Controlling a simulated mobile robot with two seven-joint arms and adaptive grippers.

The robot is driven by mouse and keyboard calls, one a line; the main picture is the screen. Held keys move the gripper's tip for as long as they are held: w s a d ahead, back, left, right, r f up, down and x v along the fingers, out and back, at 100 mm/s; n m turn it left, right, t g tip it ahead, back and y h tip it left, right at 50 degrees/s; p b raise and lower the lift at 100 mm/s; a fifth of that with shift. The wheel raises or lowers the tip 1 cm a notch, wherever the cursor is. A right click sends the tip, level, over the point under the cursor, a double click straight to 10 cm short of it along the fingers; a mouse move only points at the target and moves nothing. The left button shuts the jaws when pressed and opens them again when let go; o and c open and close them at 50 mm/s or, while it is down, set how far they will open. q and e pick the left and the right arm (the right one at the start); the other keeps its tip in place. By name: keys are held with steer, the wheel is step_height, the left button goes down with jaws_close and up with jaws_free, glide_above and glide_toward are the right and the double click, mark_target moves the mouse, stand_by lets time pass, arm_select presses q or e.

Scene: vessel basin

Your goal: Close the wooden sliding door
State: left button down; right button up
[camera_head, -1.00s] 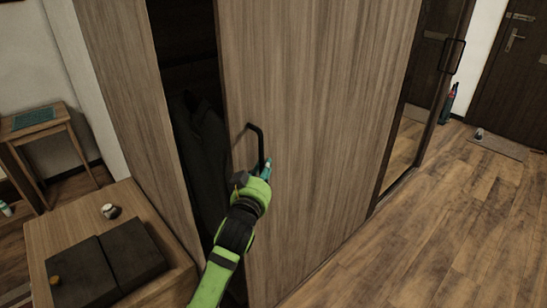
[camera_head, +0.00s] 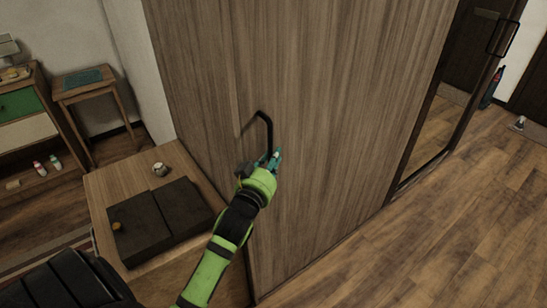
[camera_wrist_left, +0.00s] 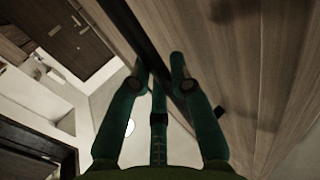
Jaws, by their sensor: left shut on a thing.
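The wooden sliding door (camera_head: 320,110) is a tall brown wood-grain panel in the middle of the head view. Its left edge meets the wooden side panel (camera_head: 190,70), and I see no dark opening between them. The door's black bar handle (camera_head: 268,128) stands out near that left edge. My left gripper (camera_head: 272,160) is shut on the lower part of the handle. In the left wrist view the teal fingers (camera_wrist_left: 160,72) lie on either side of the black handle bar (camera_wrist_left: 150,45). My right gripper is not in view.
A low wooden cabinet (camera_head: 120,180) with dark boxes (camera_head: 158,215) and a small round object (camera_head: 160,169) stands close left of my left arm. A mirrored door (camera_head: 428,125) with a black handle (camera_head: 503,38) is at the right. The wooden floor (camera_head: 450,220) at right is clear.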

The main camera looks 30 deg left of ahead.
arm_select(q)
steer(key=c, duration=1.1)
jaws_free()
steer(key=shift+s+a, duration=0.1)
steer(key=shift+s, duration=0.15)
steer(key=v, duration=1.2)
